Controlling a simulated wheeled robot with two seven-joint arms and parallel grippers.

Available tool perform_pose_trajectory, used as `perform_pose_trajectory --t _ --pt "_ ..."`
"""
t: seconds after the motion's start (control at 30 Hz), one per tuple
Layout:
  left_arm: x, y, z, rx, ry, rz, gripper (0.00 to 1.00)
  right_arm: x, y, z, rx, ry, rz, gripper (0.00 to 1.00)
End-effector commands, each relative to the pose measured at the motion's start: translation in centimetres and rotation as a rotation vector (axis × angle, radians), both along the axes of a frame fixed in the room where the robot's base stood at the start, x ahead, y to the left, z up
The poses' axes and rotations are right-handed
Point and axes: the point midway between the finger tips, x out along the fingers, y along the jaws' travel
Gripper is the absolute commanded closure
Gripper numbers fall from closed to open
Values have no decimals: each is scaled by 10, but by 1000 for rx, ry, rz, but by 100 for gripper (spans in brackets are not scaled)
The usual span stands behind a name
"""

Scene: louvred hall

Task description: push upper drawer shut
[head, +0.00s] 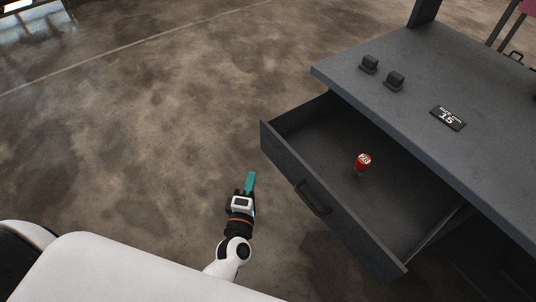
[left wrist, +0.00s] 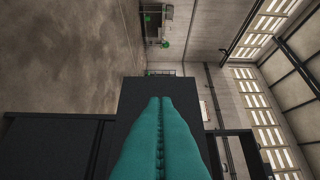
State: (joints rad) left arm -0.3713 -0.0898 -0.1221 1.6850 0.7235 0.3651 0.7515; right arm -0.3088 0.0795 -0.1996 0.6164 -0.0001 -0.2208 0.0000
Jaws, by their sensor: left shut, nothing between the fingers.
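The upper drawer (head: 333,207) is dark grey and stands open under the grey worktop, with a dark bar handle (head: 312,198) on its front. A small red item (head: 363,161) with a marked top stands inside the drawer. My left gripper (head: 251,181) has teal fingers and is in front of the drawer, left of its handle and apart from it in the head view. In the left wrist view its teal fingers (left wrist: 160,140) are pressed together with nothing between them. A dark panel shows behind them; I cannot tell which part of the furniture it is. My right gripper is not in view.
Bare concrete floor (head: 140,130) lies open to the left of the drawer. A wall with louvred windows shows in the left wrist view (left wrist: 262,90).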

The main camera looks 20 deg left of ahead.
Motion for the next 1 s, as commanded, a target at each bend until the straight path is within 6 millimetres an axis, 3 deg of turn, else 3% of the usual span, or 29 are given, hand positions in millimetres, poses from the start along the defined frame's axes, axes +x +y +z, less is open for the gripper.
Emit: perform_pose_trajectory --t 0.27,0.4,0.6,1.0 --pt "61 9 2 0 -2 -1 100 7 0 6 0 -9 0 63" --pt "78 -4 1 -1 1 -2 100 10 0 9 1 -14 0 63" --pt "91 -14 0 1 2 -2 100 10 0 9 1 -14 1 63" --pt "92 -15 0 2 2 -2 100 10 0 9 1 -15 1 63"
